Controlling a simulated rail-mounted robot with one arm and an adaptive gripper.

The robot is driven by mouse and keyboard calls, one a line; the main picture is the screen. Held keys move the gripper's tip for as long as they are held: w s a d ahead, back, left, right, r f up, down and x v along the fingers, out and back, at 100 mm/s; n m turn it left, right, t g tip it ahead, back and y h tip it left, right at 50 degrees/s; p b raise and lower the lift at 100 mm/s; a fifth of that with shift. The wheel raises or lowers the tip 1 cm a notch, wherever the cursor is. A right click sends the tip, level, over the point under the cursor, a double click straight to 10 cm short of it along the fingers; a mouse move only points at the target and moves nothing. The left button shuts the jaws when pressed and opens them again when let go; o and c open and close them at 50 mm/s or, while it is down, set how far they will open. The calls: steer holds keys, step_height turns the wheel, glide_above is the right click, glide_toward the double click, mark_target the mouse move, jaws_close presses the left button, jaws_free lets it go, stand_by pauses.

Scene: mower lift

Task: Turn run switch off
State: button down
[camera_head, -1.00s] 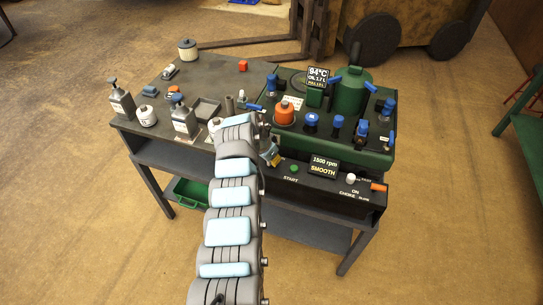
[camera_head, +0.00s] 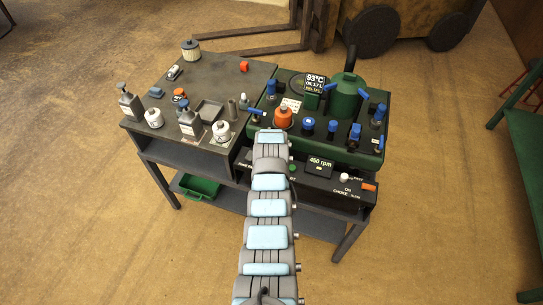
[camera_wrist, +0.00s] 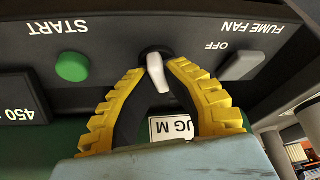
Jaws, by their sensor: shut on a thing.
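Any label of this toggle is hidden by the fingers. In the head view my arm covers the gripper and the toggle. The display (camera_head: 319,166) reads 450 rpm.
The green engine unit (camera_head: 372,152) with blue-capped parts and an orange cap stands above the panel. A white choke knob (camera_head: 344,178) and an orange part (camera_head: 369,187) are to the right. Bottles and cans stand on the bench's left side. The floor in front is clear.

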steer(key=shift+f+n+y, duration=0.1)
steer(key=shift+n+y, duration=0.3)
steer(key=shift+n, duration=0.7)
steer(key=c, duration=1.1)
jaws_free()
